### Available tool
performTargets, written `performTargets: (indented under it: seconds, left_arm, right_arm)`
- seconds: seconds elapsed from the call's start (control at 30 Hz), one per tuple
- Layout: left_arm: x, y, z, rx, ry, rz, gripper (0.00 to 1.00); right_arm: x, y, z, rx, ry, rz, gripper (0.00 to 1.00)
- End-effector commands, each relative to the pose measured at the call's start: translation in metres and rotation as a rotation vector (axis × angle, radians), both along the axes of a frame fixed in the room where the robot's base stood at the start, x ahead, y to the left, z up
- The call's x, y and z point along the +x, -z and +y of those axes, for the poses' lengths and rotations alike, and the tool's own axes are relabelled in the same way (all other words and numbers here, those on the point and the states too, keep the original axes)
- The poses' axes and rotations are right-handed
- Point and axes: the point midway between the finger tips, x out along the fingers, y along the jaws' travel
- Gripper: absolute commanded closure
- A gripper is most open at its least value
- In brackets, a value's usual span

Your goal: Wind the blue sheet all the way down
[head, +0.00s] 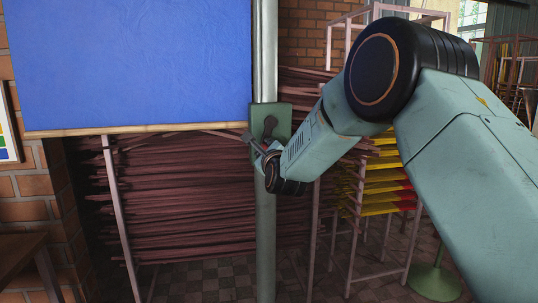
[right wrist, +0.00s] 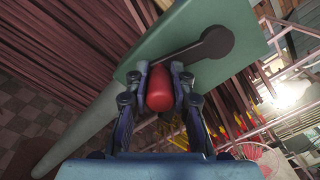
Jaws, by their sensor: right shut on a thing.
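The blue sheet (head: 135,65) hangs at the upper left of the head view, with a pale wooden bar (head: 135,129) along its bottom edge. A green plate (head: 281,116) with a dark crank (head: 270,126) is fixed to a grey-green post (head: 266,220) just right of the sheet. In the right wrist view the dark crank arm (right wrist: 205,47) runs from its hub on the plate to a red knob (right wrist: 160,88). My right gripper (right wrist: 160,85) is shut on the red knob, with a finger on each side. My left gripper is not in view.
Racks of reddish-brown sticks (head: 190,200) stand behind the post and below the sheet. A rack with yellow and red bundles (head: 385,185) stands to the right. A wooden table (head: 22,250) is at the lower left. A green round stand base (head: 434,283) is at the lower right.

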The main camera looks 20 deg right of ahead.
Motion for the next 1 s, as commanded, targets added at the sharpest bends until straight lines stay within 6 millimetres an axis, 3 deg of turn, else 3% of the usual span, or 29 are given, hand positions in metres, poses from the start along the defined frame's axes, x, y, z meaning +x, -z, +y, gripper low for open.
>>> performTargets:
  seconds: [0.63,0.67,0.9,1.0]
  left_arm:
    - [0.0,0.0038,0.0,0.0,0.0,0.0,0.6]
    - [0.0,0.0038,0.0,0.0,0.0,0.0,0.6]
    - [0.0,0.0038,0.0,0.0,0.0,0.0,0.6]
    - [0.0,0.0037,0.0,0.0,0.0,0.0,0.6]
  right_arm:
    - [0.0002,0.0024,0.0041,0.049,-0.002,-0.002,1.0]
    - [0.0002,0.0025,0.0041,0.049,-0.002,-0.002,0.76]
    - [0.0005,0.0009,0.0037,0.048,-0.002,-0.006,0.55]
    - [0.0006,0.0002,0.0036,0.047,-0.001,-0.008,0.53]
